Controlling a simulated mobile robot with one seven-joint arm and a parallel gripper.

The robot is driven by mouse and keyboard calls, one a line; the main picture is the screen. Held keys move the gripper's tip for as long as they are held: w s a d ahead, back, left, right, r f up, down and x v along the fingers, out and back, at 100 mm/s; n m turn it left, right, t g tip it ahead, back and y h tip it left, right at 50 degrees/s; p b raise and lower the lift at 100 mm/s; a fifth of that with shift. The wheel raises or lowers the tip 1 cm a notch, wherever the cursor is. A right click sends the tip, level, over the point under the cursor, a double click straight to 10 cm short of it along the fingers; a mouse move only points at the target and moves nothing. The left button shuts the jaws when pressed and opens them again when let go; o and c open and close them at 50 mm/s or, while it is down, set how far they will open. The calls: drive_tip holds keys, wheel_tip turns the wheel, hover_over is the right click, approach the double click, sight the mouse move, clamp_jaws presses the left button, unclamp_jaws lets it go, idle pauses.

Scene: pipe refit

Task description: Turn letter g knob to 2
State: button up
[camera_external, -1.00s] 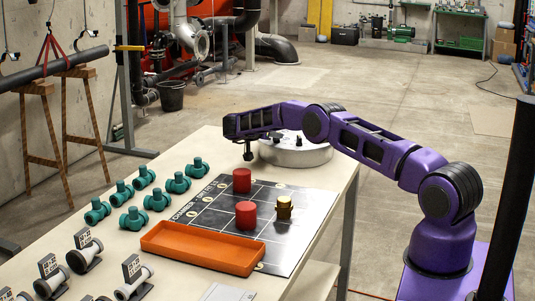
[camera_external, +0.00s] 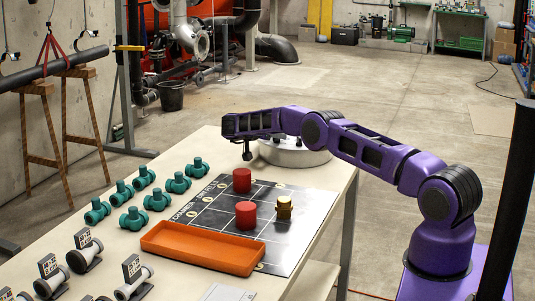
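A round pale grey unit (camera_external: 296,155) stands at the far right of the table, mostly under and behind my purple arm. Small knobs seem to be on its top, but the arm covers much of it and no letters or numbers can be read. My gripper (camera_external: 247,154) points down at the end of the arm, just left of the round unit and above the far end of the black chart board. It is small and dark here, and I cannot tell whether its fingers are open or shut.
The black chart board (camera_external: 217,215) bears two red cylinders (camera_external: 242,181) and a brass fitting (camera_external: 284,208). An orange tray (camera_external: 203,248) lies at its near edge. Several green valve fittings (camera_external: 132,218) and grey pipe pieces (camera_external: 83,252) stand on the left.

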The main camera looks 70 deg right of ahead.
drive_tip(key=p+v, duration=0.1)
drive_tip(key=v, duration=1.6)
drive_tip(key=shift+a+r, duration=0.15)
drive_tip(key=shift+a, duration=0.05)
drive_tip(key=shift+w, duration=0.1)
